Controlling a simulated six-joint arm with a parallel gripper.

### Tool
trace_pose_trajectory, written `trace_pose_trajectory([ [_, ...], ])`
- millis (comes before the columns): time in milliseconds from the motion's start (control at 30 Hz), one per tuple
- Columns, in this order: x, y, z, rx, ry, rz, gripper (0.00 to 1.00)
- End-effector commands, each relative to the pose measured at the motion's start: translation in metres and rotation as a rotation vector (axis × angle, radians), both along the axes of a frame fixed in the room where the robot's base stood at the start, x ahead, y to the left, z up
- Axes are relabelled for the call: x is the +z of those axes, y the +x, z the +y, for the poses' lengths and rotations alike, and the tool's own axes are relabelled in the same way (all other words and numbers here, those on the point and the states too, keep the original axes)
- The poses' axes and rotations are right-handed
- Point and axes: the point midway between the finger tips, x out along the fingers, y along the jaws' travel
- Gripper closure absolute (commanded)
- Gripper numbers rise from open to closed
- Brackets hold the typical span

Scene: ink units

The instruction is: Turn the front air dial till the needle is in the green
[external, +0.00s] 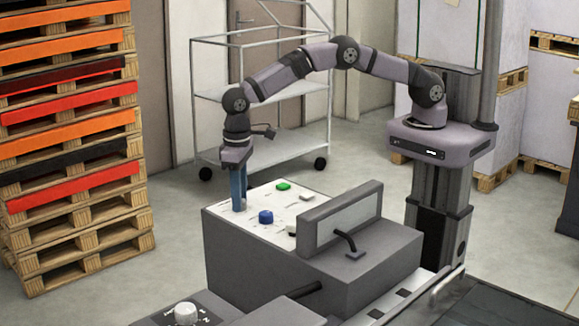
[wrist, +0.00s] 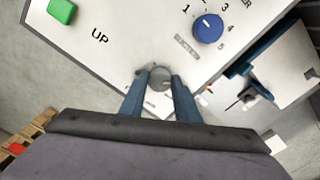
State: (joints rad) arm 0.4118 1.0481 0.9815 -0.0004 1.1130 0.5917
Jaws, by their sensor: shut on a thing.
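My gripper (external: 239,208) points straight down at the near left corner of the white control panel (external: 262,190). In the wrist view its two blue fingers (wrist: 160,85) are shut on a round grey dial (wrist: 160,76), one finger on each side. In the external view the fingers hide this dial. A blue dial (external: 265,217) stands beside it on the same panel; in the wrist view the blue dial (wrist: 208,28) has a white mark and numbers around it. I cannot make out a gauge needle or a green zone in either view.
A green button (external: 283,186) sits on the panel, near an "UP" label. A raised grey housing (external: 340,222) stands right of the panel. A white dial (external: 186,313) is on the lower unit in front. A wire cart (external: 270,110) and stacked pallets (external: 70,130) stand behind and left.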

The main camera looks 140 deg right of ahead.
Motion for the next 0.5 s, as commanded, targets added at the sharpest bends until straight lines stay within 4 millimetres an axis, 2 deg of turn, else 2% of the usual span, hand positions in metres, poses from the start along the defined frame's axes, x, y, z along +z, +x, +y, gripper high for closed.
trace_pose_trajectory([
  [133, 0.0007, 0.0004, -0.0004, 0.070, 0.000, -0.001, 0.93],
  [433, 0.0013, 0.0006, -0.0003, 0.077, -0.001, -0.002, 0.93],
  [467, 0.0013, 0.0006, -0.0004, 0.077, -0.001, -0.003, 0.64],
  [500, 0.0013, 0.0006, -0.0004, 0.076, -0.001, -0.003, 0.54],
])
